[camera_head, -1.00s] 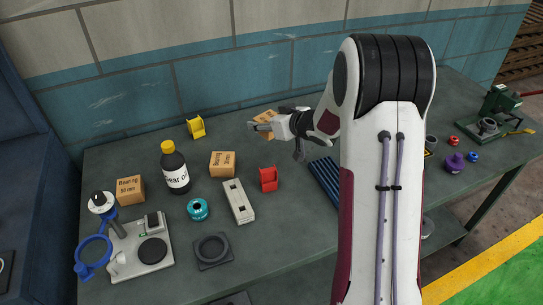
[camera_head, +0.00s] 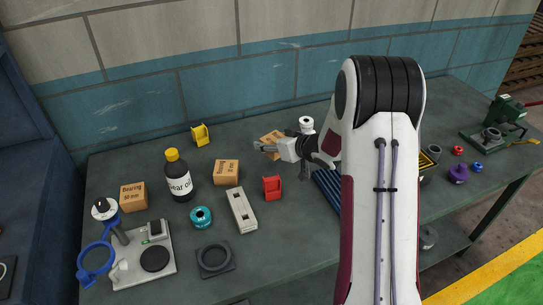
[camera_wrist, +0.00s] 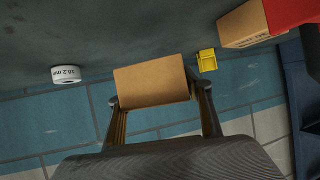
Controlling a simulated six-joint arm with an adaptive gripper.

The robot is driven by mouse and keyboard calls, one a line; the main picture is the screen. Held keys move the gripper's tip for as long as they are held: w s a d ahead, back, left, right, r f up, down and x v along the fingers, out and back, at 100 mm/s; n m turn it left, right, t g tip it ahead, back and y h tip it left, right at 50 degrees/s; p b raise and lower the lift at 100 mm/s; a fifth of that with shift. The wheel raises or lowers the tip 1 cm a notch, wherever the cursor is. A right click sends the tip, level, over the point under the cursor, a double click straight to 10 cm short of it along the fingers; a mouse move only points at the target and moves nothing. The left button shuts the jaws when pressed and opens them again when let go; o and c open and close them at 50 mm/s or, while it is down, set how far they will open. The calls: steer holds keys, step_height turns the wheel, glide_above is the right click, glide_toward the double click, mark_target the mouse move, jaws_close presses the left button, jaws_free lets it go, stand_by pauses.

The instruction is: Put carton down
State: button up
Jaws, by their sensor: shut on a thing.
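My gripper (camera_head: 268,147) is shut on a brown carton (camera_head: 272,138) over the back middle of the grey bench (camera_head: 130,252). In the wrist view the carton (camera_wrist: 151,84) sits tilted slightly between the two fingers of my gripper (camera_wrist: 157,103), with a plain face showing. I cannot tell whether its underside touches the bench. Two other cartons marked "Bearing" stand on the bench, one in the middle (camera_head: 226,172) and one at the left (camera_head: 133,197).
A yellow holder (camera_head: 200,135) stands to the left of the held carton, and a white roll (camera_head: 307,124) to its right. A red holder (camera_head: 272,187) and a black bottle (camera_head: 178,176) stand nearer the front. Bare bench lies between the yellow holder and my gripper.

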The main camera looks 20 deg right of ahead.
mark_target(271, 162)
steer(key=shift+f, duration=0.95)
steer(key=shift+f, duration=0.15)
steer(key=shift+f, duration=1.75)
steer(key=shift+f, duration=0.15)
steer(key=o, duration=1.3)
steer(key=shift+v, duration=6.1)
